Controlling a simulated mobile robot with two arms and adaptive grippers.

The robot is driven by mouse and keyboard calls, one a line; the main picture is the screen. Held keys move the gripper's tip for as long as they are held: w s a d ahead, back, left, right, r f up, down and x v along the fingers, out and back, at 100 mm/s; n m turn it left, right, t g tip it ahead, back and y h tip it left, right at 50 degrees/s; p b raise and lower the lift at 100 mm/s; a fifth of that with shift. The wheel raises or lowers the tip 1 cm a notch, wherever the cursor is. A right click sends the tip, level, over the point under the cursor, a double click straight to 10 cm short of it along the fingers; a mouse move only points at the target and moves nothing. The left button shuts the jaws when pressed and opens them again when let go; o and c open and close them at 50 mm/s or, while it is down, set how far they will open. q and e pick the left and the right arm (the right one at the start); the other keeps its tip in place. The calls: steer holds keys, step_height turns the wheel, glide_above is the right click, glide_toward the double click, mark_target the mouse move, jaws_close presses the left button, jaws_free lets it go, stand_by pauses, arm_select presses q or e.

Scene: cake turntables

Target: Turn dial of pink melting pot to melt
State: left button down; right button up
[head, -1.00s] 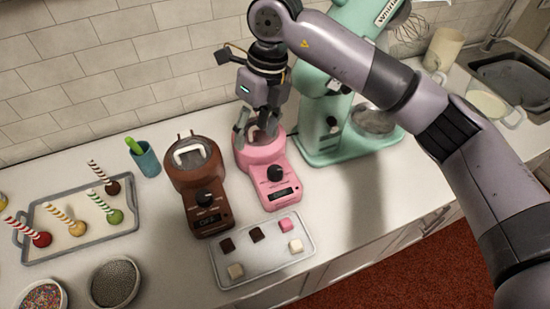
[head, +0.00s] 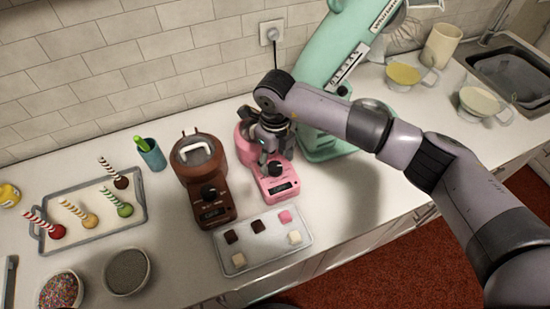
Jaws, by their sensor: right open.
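The pink melting pot (head: 284,188) stands on the white counter, left of the green mixer. Its black dial (head: 275,167) is on the sloped front, above a small dark display. My right gripper (head: 268,158) is open and points down over the pot, with its fingers close to the dial. I cannot tell whether the fingers touch the dial. The gripper and wrist hide most of the pot's bowl. My left gripper is not in view.
A brown melting pot (head: 219,182) stands close on the left. A tray (head: 262,254) with several small cubes lies in front. The green mixer (head: 325,150) stands close on the right. A tray of cake pops (head: 140,212) and sprinkle bowls (head: 127,271) are at left.

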mark_target(275, 169)
steer(key=shift+f, duration=1.25)
steer(key=shift+c, duration=0.4)
steer(key=c, duration=1.1)
